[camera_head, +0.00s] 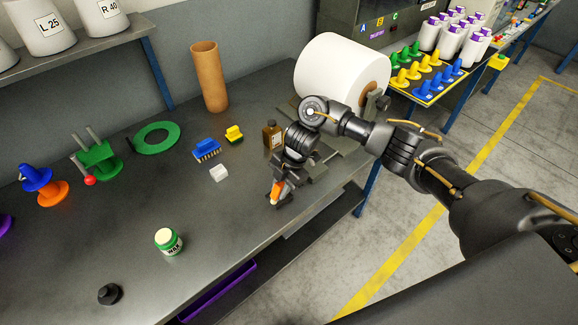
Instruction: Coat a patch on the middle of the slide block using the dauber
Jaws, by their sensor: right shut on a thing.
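My right gripper (282,190) is shut on the dauber (278,190), whose orange part shows between the fingers with a pale tip at the lower end. The gripper is low over the right part of the table. I cannot tell whether the dauber touches anything, as the hand hides much around it. No piece is clearly marked as the slide block; a green block with two grey rods and a red knob (97,158) stands at the back left, well apart from the gripper. A small white block (219,173) lies left of the gripper. My left gripper is not in view.
On the grey table (230,215) are a green-labelled jar (169,242), a black knob-like piece (109,294), a blue brush (206,150), a yellow sponge (234,134), a brown bottle (271,135), a green ring (156,138) and a cardboard tube (209,78). The front middle is clear.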

